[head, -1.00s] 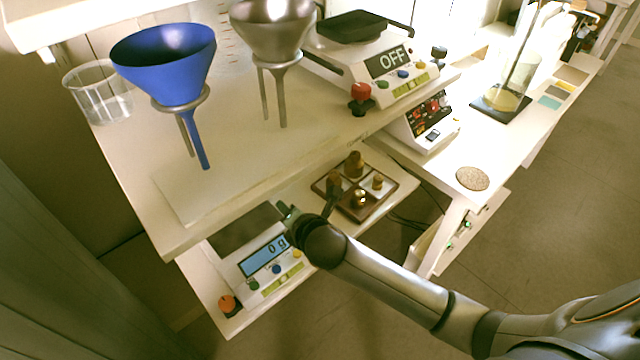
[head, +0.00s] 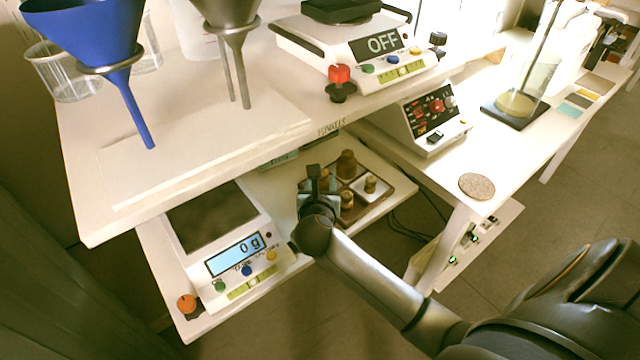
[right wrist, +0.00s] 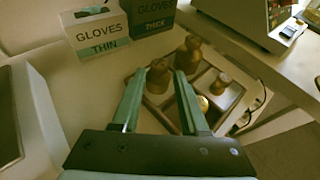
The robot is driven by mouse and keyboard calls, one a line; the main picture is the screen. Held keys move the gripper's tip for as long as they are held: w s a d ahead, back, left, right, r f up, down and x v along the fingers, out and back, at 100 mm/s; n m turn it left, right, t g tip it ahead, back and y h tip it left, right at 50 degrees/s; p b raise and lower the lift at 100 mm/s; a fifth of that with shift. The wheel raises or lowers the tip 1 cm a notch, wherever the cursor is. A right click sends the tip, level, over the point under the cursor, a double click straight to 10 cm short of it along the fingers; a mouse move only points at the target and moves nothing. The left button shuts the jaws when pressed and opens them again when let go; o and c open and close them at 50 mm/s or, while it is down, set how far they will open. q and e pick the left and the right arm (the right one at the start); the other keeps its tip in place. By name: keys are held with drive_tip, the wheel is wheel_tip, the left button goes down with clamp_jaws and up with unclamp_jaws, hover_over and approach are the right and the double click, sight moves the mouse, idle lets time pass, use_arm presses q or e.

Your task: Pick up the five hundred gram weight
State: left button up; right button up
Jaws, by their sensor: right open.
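Several brass weights stand in a compartmented brown tray (head: 401,184) on the lower shelf. The largest visible weight (head: 347,164) stands in the back part and also shows in the right wrist view (right wrist: 188,56). A smaller weight (head: 371,184) stands to its right. Another weight (right wrist: 158,76) appears between my fingers in the right wrist view. No mass marking is legible, so I cannot tell which is five hundred grams. My right gripper (head: 318,182) is open and empty at the tray's left side, hiding part of it. My left gripper is not in view.
A scale (head: 235,255) reading 0 g stands left of my right gripper. The upper shelf (head: 200,140), with a blue funnel (head: 90,30), overhangs the back. Glove boxes (right wrist: 100,32) stand behind the tray. A cork disc (head: 477,186) lies on the right table.

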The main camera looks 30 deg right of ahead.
sight(323, 169)
drive_tip(key=b+x, duration=0.1)
drive_tip(key=x, duration=0.3)
drive_tip(key=shift+w+d+f, duration=0.1)
drive_tip(key=shift+w+f, duration=0.05)
drive_tip(key=shift+f, duration=0.05)
drive_tip(key=b+x, duration=0.1)
drive_tip(key=x, duration=0.1)
drive_tip(key=b+x, duration=0.1)
drive_tip(key=x, duration=0.1)
drive_tip(key=shift+w+d+f, duration=0.1)
drive_tip(key=shift+w+f, duration=0.05)
drive_tip(key=shift+f, duration=0.3)
drive_tip(key=shift+w+d+f, duration=0.15)
drive_tip(key=shift+w+d, duration=0.15)
drive_tip(key=shift+w, duration=0.1)
clamp_jaws()
idle(0.3)
